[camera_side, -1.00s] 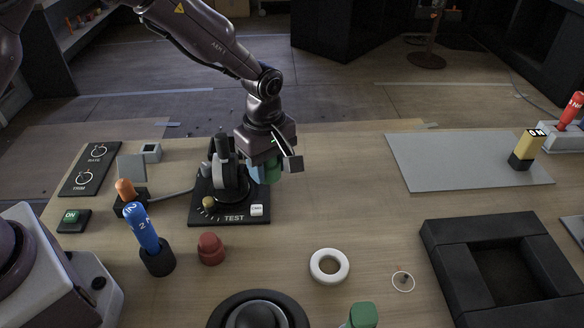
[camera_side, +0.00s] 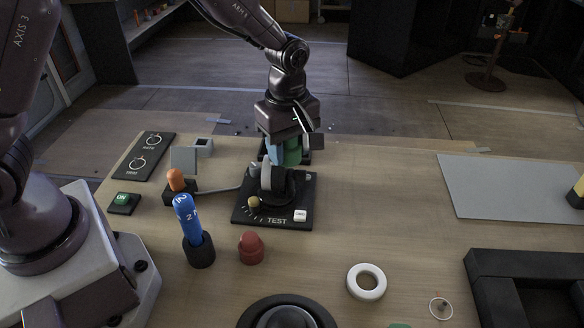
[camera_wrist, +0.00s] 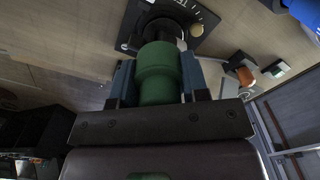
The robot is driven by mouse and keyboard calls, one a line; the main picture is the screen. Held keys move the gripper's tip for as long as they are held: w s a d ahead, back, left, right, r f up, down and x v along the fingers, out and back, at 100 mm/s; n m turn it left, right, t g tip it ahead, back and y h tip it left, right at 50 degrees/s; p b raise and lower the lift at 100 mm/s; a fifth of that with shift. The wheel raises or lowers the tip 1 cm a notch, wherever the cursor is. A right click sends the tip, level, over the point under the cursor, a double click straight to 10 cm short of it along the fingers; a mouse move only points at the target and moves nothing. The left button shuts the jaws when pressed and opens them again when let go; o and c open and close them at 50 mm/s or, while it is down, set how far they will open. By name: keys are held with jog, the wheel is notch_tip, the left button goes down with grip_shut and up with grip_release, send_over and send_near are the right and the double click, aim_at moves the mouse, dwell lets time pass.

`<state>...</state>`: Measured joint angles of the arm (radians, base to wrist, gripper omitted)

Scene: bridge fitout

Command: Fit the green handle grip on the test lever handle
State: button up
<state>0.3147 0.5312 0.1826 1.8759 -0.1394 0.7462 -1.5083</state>
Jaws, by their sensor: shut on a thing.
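My gripper (camera_side: 284,150) is shut on the green handle grip (camera_side: 292,152), above the back part of the black TEST panel (camera_side: 240,214). In the wrist view the ribbed green grip (camera_wrist: 158,72) sits between the two blue-grey fingers of my gripper (camera_wrist: 158,80), pointing toward the panel (camera_wrist: 204,28). The test lever's dark hub (camera_side: 284,186) shows below the grip. In the wrist view a dark round part of the lever (camera_wrist: 162,30) lies just beyond the grip's far end. The lever's upper handle is hidden, and I cannot tell whether it is inside the grip.
A blue lever (camera_side: 187,218), an orange-tipped lever (camera_side: 175,181) and a red knob (camera_side: 251,248) stand left and in front of the panel. A white ring (camera_side: 366,281) lies at front right. A grey plate (camera_side: 510,187) is at right; the table between is clear.

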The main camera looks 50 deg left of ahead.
jog(key=shift+n, duration=0.7)
jog(key=a+r, duration=0.4)
jog(key=w+a+r, duration=0.1)
jog(key=a+r, duration=0.1)
jog(key=shift+w+r, duration=0.1)
jog(key=shift+r, duration=0.25)
jog(key=shift+f, duration=0.1)
jog(key=shift+f, duration=2.4)
jog(key=shift+f, duration=1.3)
jog(key=shift+f, duration=0.25)
jog(key=shift+f, duration=0.5)
